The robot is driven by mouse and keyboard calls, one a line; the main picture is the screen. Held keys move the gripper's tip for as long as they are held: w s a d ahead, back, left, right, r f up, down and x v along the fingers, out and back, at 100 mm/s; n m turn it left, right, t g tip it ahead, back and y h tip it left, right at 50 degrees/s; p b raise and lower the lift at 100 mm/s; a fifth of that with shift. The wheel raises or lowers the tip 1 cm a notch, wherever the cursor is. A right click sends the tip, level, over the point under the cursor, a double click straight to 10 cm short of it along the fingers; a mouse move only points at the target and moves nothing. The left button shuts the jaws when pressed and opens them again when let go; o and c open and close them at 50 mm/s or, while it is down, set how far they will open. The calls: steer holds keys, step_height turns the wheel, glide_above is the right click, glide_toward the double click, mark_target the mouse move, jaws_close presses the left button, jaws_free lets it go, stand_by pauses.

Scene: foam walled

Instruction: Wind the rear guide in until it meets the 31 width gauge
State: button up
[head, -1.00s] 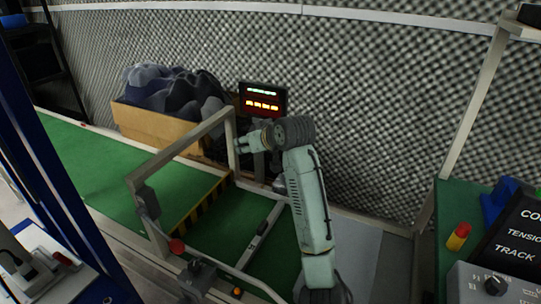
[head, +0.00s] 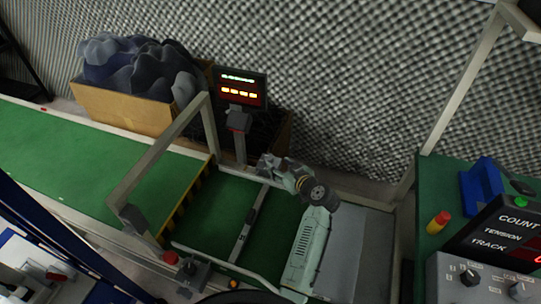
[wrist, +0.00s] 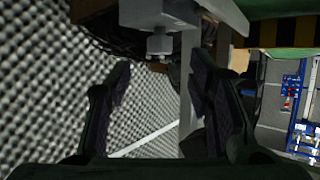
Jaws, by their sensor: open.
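My gripper (head: 264,165) is over the back edge of the green bed, just right of the display post. In the wrist view its two dark fingers (wrist: 160,80) stand apart with nothing between the tips. A grey block with a small stub below it (wrist: 159,44) shows beyond the fingertips, apart from them. A grey bar (head: 248,222) lies across the green bed (head: 215,205), with a dark patch on it. I cannot tell whether it is the guide or the gauge, and no 31 mark is readable. My gripper and wrist hide part of the back edge.
A display (head: 240,88) stands on a post behind the bed. A box of dark foam (head: 125,108) is at back left. A grey frame (head: 160,150) arches over the conveyor. A red knob (head: 171,257) sits at the front. A control panel (head: 490,275) stands at right.

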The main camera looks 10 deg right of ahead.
mark_target(271, 159)
steer(key=p+x, duration=0.1)
steer(key=x, duration=0.6)
steer(key=shift+w, duration=0.25)
steer(key=shift+c, duration=0.2)
